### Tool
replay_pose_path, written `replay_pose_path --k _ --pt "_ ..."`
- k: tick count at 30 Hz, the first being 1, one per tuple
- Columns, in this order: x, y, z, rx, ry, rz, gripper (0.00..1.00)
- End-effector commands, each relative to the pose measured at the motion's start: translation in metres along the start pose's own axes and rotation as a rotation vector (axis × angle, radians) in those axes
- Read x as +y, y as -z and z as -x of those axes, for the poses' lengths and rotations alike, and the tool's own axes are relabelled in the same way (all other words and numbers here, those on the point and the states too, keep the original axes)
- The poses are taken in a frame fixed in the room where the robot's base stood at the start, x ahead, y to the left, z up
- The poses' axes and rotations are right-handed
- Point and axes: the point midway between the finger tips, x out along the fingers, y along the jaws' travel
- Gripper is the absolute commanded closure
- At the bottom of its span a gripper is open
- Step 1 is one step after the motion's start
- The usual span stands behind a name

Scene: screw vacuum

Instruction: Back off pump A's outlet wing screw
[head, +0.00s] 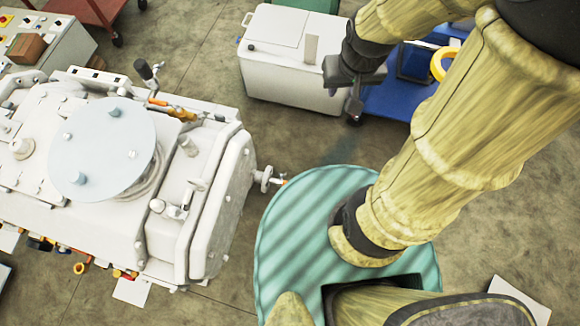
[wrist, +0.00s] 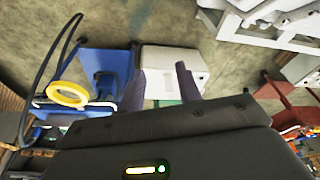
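A large white pump machine (head: 215,195) fills the left of the head view, with a clear round disc (head: 100,150) on top. A small pale flange fitting (head: 264,180) with an orange tip sticks out of its right side. No label is legible, so I cannot tell whether this is pump A's outlet or make out its wing screw. My gripper (head: 354,98) is in the air up and to the right of this fitting, well apart from it. In the wrist view my gripper (wrist: 162,72) has its two fingers apart with nothing between them.
A white box cabinet (head: 290,75) stands behind my gripper; it also shows in the wrist view (wrist: 175,68). A blue cart (head: 392,101) with a yellow ring (head: 440,64) stands to its right. A red cart (head: 92,12) is at the top left. Concrete floor lies open between machine and cabinet.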

Motion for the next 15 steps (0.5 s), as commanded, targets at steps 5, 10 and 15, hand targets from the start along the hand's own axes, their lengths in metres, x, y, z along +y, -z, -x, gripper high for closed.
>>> replay_pose_path --k 5,10,15 --pt "0.000 0.000 0.000 0.000 0.000 0.000 0.65" --pt "0.000 0.000 0.000 0.000 0.000 0.001 0.65" --pt "-0.003 0.002 -0.018 -0.015 -0.001 0.031 0.65"
